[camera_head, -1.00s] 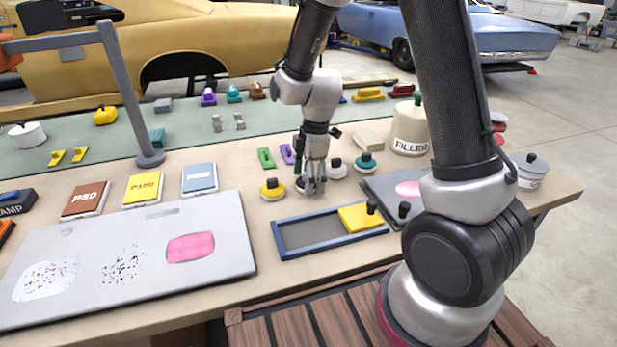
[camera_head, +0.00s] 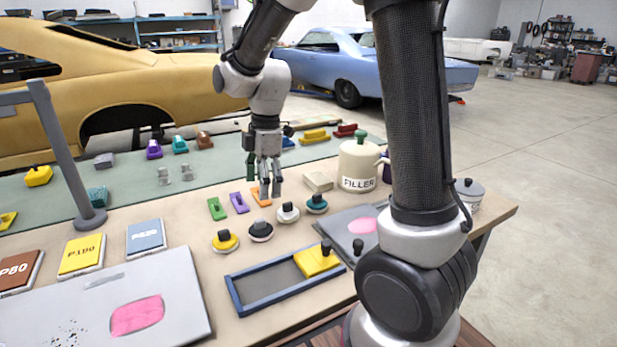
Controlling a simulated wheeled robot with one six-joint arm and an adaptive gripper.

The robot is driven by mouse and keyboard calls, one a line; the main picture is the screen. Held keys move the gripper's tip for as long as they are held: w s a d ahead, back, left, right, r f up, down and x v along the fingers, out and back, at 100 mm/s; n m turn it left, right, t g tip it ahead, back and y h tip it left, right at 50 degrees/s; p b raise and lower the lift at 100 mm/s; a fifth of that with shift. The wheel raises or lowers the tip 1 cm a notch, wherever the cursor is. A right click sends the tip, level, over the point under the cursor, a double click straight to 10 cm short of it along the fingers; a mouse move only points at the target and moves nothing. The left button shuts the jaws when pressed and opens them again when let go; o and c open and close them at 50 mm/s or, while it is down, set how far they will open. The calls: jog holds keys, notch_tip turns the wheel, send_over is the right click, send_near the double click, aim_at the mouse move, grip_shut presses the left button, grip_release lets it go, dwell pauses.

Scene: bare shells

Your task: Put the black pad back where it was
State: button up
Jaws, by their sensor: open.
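The black pad (camera_head: 261,231), a round disc with a dark knob, stands upright on the bench between the yellow round pad (camera_head: 225,242) and the white round pad (camera_head: 288,213). A teal round pad (camera_head: 316,204) ends that row on the right. My gripper (camera_head: 269,189) is open and empty, pointing down, raised above and behind the black pad and apart from it. In the picture it partly covers an orange block (camera_head: 259,200).
A blue-framed tray (camera_head: 245,303) with a yellow block (camera_head: 317,260) lies in front of the pads. Green (camera_head: 216,209) and purple (camera_head: 239,203) blocks lie behind them. The filler pot (camera_head: 359,165) stands right. A grey post (camera_head: 60,150) rises at left.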

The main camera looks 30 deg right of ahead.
jog(key=s+d+r+m+t, duration=0.1)
jog(key=s+d+r+m, duration=0.2)
jog(key=s+m, duration=0.3)
jog(key=s+d+r+m+t+h, duration=0.1)
jog(key=s+d+r+m, duration=0.3)
jog(key=s, duration=0.4)
jog(key=s+d+r+m+t, duration=0.2)
jog(key=s+d+r+m, duration=0.2)
jog(key=s+d+m, duration=0.2)
jog(key=shift+s+r+m, duration=0.2)
jog(key=shift+s+m, duration=0.3)
jog(key=shift+m, duration=0.4)
jog(key=shift+d, duration=0.1)
